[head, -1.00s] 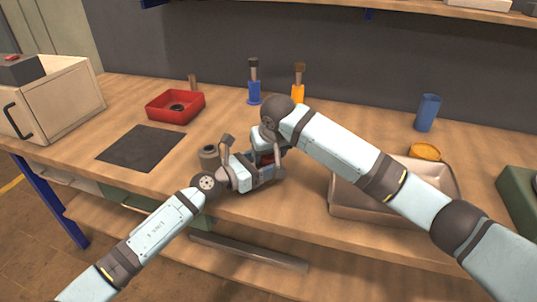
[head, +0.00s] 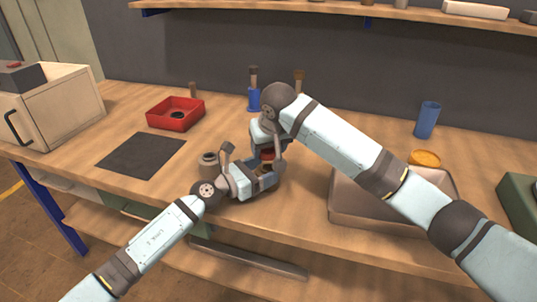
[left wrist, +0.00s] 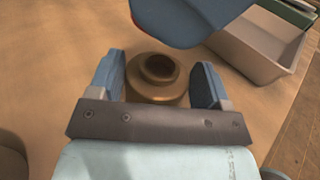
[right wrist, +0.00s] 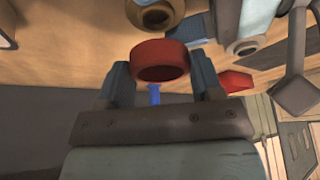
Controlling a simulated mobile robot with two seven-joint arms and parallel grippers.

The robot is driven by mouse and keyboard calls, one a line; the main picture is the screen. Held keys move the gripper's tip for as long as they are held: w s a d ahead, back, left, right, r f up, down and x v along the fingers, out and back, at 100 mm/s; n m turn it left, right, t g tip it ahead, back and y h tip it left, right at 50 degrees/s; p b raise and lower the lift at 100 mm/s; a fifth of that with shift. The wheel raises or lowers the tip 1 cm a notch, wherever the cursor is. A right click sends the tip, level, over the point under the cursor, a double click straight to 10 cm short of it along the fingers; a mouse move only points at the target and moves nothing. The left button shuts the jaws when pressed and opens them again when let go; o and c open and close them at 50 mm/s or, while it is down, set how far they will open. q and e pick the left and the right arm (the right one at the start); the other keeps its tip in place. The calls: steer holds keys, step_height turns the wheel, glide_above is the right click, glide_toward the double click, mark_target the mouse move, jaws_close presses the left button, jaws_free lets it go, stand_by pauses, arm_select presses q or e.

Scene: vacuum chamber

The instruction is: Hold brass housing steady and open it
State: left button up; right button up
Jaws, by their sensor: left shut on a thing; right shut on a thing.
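The brass housing (left wrist: 157,90) stands on the table between the fingers of my left gripper (left wrist: 158,85), which is shut on it. Its top shows a round dark opening. In the head view my left gripper (head: 264,176) largely hides the housing. A red cap (right wrist: 160,61) is in my right gripper (right wrist: 156,80), which is shut on it. In the head view the red cap (head: 267,155) is above the housing, under my right gripper (head: 267,148). The right wrist view shows the brass housing (right wrist: 157,14) apart from the cap.
A small brown pot (head: 209,159) stands beside my left gripper. A dark mat (head: 141,155) and a red tray (head: 175,114) are to the left. A beige bin (head: 345,212) lies under my right arm.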

arm_select(q)
steer(key=o, duration=1.3)
steer(key=shift+o, duration=0.2)
